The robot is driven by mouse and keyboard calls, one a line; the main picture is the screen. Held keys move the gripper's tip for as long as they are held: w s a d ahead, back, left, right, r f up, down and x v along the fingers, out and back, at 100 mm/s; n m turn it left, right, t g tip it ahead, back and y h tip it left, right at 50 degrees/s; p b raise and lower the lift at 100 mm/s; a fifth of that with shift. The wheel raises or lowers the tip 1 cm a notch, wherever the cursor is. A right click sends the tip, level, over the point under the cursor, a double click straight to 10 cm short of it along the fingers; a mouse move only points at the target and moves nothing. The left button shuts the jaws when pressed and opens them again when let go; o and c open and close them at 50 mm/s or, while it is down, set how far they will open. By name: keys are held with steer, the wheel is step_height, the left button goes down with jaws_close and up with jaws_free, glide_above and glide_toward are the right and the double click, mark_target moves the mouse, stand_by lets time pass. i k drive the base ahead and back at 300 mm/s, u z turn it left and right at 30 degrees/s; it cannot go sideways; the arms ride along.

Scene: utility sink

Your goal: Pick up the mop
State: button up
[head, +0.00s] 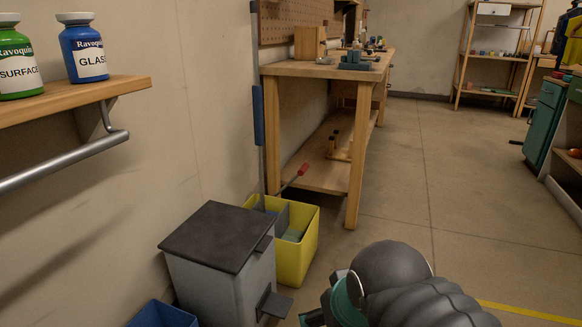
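No mop head shows clearly. A tall thin pole with a blue grip (258,115) stands upright against the left wall, behind a yellow bucket (293,262). Its lower end is hidden, so I cannot tell whether it is the mop. A thin stick with a red tip (302,170) leans up and right out of the yellow bucket; its lower end is also hidden. Part of my dark arm shows at the bottom centre, in front and to the right of the bucket. My gripper's fingertips do not show.
A grey bin with a dark lid (217,235) and pedal stands left of the bucket. A blue container (162,315) is below. A wall shelf (75,100) with a rail holds two bottles. A wooden workbench (325,70) stands behind. Open floor (430,180) lies right.

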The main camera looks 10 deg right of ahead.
mark_target(256, 89)
steer(key=z, duration=1.3)
steer(key=i, duration=1.4)
